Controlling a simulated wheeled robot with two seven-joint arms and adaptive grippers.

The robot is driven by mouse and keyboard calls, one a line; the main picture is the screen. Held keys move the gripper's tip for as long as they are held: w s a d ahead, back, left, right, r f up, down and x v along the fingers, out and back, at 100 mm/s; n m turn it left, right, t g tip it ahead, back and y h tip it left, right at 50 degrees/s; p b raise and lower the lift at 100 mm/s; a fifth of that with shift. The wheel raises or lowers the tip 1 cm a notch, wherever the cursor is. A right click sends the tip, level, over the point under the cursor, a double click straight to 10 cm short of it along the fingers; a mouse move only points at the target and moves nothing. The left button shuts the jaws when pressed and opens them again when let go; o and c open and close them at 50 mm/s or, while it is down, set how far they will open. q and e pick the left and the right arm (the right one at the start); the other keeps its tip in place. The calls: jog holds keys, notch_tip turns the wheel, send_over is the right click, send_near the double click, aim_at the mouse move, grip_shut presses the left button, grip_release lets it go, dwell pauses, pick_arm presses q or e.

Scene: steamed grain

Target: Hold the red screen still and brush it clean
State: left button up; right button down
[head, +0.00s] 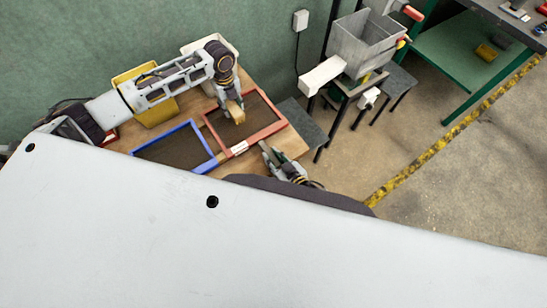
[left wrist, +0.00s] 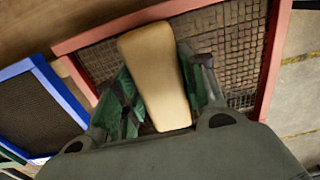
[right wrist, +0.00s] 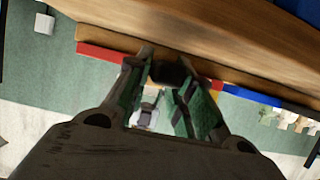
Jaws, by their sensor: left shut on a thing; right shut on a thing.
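The red screen (head: 268,131), a red frame around dark mesh, lies on the wooden table. It also shows in the left wrist view (left wrist: 268,62). My left gripper (head: 232,106) is shut on the brush (head: 237,113), a pale wooden block, over the mesh. The brush fills the space between the fingers in the left wrist view (left wrist: 158,75); its bristles are hidden, so I cannot tell whether they touch the mesh. My right gripper (head: 267,151) is at the front edge of the red screen. In the right wrist view its fingertips (right wrist: 168,74) close on the red frame.
A blue-framed screen (head: 203,141) lies just left of the red one. A yellow bin (head: 156,112) and a white bin (head: 228,45) stand behind, by the green wall. A grey metal hopper (head: 362,45) stands to the right. A dark stool is close to the table's right side.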

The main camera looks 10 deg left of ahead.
aim_at(256, 101)
pick_arm(q)
jog(key=shift+w, duration=0.1)
jog(key=shift+w+d, duration=1.15)
jog(key=shift+w, duration=0.1)
jog(key=shift+d, duration=0.1)
jog(key=shift+w+d+r, duration=0.1)
jog(key=shift+w+d, duration=0.95)
jog(key=shift+w, duration=0.3)
jog(key=shift+w+d, duration=0.1)
jog(key=shift+d, duration=0.05)
jog(key=shift+w+d+f, duration=0.2)
jog(key=shift+w+d, duration=0.8)
jog(key=shift+w, duration=0.15)
jog(key=shift+r, duration=0.1)
